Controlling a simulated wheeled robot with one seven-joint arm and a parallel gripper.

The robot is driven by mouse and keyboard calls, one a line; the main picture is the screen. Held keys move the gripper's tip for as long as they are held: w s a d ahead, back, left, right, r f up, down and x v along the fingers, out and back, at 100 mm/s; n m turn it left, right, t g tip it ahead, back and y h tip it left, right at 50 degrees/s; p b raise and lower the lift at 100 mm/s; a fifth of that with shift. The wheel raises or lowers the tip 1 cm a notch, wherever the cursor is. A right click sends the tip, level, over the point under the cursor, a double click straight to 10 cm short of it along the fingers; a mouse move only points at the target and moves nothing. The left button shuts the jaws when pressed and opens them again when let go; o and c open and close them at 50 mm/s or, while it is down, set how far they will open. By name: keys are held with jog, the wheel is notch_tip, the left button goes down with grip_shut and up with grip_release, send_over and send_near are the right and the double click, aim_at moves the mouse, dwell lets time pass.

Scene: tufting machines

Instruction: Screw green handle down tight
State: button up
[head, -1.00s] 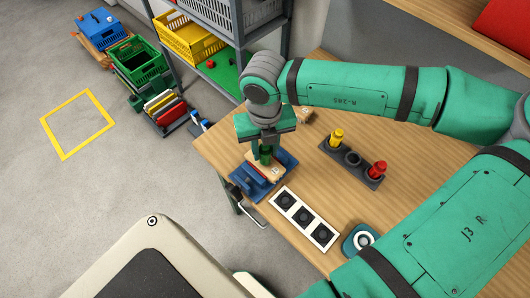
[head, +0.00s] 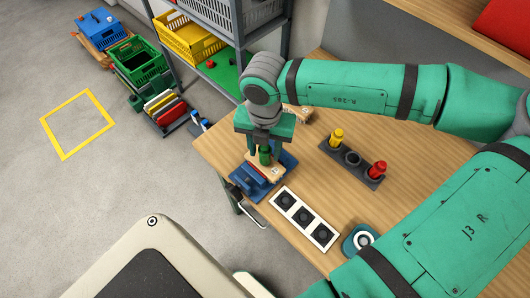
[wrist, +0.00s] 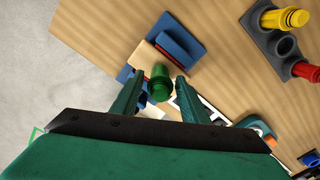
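The green handle (head: 265,156) stands upright on a light wooden block (head: 269,169) held in a blue vise (head: 278,183) at the table's left corner. My gripper (head: 264,152) points down over it. In the wrist view the green handle (wrist: 160,84) sits between the two green fingertips (wrist: 160,80), with a gap showing on each side. The gripper looks open around the handle, not touching it. The handle's lower end and its joint with the block are partly hidden.
To the right are a dark rack (head: 351,161) with yellow and red handles and an empty socket, and a white panel with dark squares (head: 304,217). Shelves with crates (head: 183,40) stand behind.

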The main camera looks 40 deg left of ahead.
jog(key=n, duration=0.8)
jog(key=shift+n, duration=0.4)
jog(key=n, duration=0.3)
jog(key=shift+n, duration=2.7)
jog(key=shift+c, duration=0.6)
